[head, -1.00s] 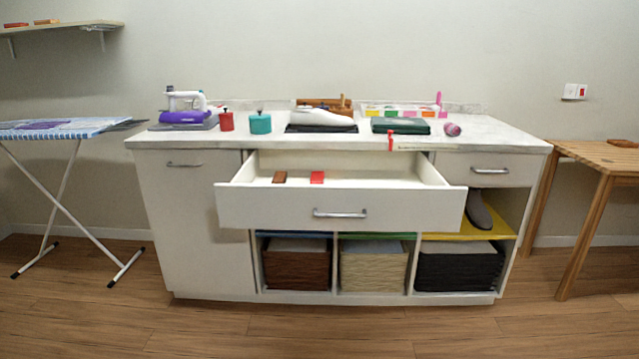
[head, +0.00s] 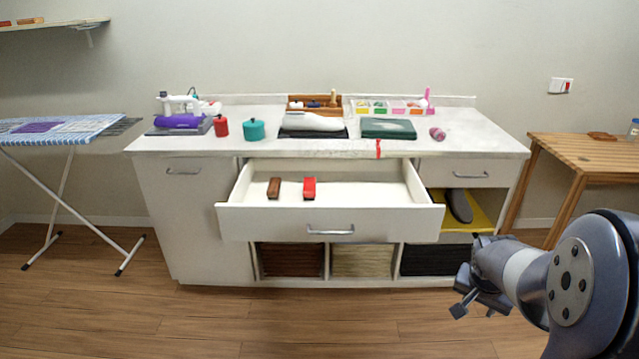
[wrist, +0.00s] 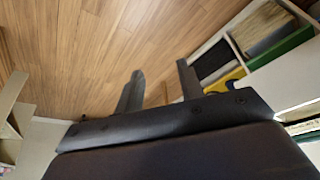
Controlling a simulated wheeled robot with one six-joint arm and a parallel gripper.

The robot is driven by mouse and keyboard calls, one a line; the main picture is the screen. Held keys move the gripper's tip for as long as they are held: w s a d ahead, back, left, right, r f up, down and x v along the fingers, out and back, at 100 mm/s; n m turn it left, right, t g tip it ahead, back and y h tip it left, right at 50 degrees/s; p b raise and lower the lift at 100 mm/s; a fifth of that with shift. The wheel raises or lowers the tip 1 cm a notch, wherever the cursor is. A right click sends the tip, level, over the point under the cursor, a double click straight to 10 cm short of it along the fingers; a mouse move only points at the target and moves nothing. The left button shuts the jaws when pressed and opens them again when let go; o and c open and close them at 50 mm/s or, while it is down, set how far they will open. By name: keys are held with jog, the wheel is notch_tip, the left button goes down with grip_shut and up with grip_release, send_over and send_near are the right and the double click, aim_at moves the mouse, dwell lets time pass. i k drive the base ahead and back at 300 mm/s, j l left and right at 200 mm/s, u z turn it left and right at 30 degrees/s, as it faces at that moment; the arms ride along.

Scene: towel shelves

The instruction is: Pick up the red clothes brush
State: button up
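The red clothes brush (head: 309,188) lies in the open middle drawer (head: 330,222) of the white cabinet. A brown brush (head: 274,188) lies to its left in the same drawer, apart from it. My gripper (head: 474,311) is at the lower right of the head view, in front of the cabinet and well away from the drawer. In the wrist view my gripper (wrist: 160,88) has its two fingers apart with nothing between them, over the wood floor. The brush is not in the wrist view.
The countertop (head: 390,148) holds a sewing machine, a red canister (head: 220,126), a teal canister (head: 254,130) and other items. An ironing board (head: 60,128) stands left, a wooden table (head: 585,150) right. Floor before the cabinet is clear.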

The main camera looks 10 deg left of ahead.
aim_at(310, 182)
jog(key=z, duration=0.45)
jog(key=i+z, duration=0.1)
jog(key=z, duration=0.4)
jog(key=i+z, duration=0.1)
jog(key=z, duration=0.8)
jog(key=j+z, duration=0.1)
jog(key=z, duration=0.4)
jog(key=i+j+z, duration=0.1)
jog(key=z, duration=0.35)
jog(key=j+u, duration=0.15)
jog(key=j, duration=0.8)
jog(key=j+u, duration=0.3)
jog(key=u, duration=0.15)
jog(key=j+u, duration=0.25)
jog(key=u, duration=0.15)
jog(key=i+j+u, duration=0.1)
jog(key=j+u, duration=0.15)
jog(key=u, duration=0.2)
jog(key=i+j+u, duration=0.15)
jog(key=u, duration=0.3)
jog(key=j+u, duration=0.1)
jog(key=u, duration=0.8)
jog(key=i+j+u, duration=0.1)
jog(key=u, duration=0.8)
jog(key=i+u, duration=0.15)
jog(key=u, duration=0.3)
